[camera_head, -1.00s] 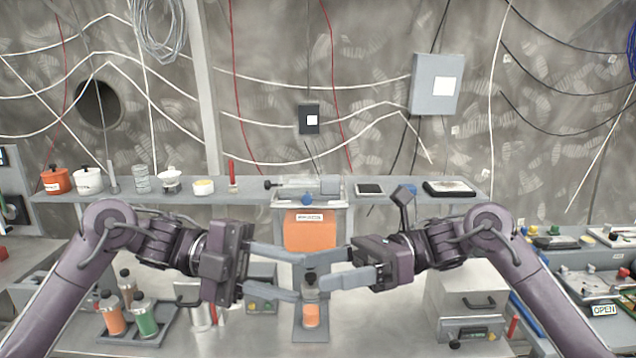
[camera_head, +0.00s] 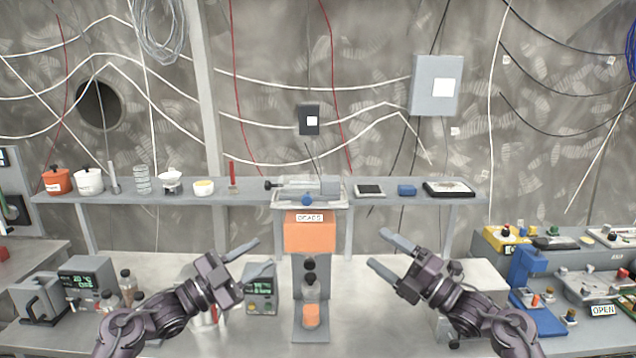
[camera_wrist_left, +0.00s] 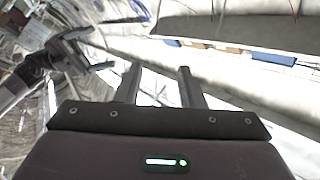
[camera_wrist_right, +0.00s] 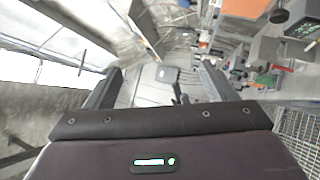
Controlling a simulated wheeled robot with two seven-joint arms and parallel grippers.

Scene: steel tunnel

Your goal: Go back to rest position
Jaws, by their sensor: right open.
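My left gripper (camera_head: 252,262) is open and empty, low over the workbench left of the orange dispenser. Its two fingers also show apart with nothing between them in the left wrist view (camera_wrist_left: 158,88). My right gripper (camera_head: 388,254) is open and empty to the right of the dispenser, its fingers pointing up and left. In the right wrist view (camera_wrist_right: 160,85) its fingers stand wide apart with nothing between them. Both arms are drawn in low at the front, and neither gripper touches anything.
A bottle with orange contents (camera_head: 311,312) stands upright on the base under the orange dispenser (camera_head: 310,236). A shelf (camera_head: 250,190) with pots and small items runs along the back. Small devices (camera_head: 262,290) stand on the workbench (camera_head: 375,310).

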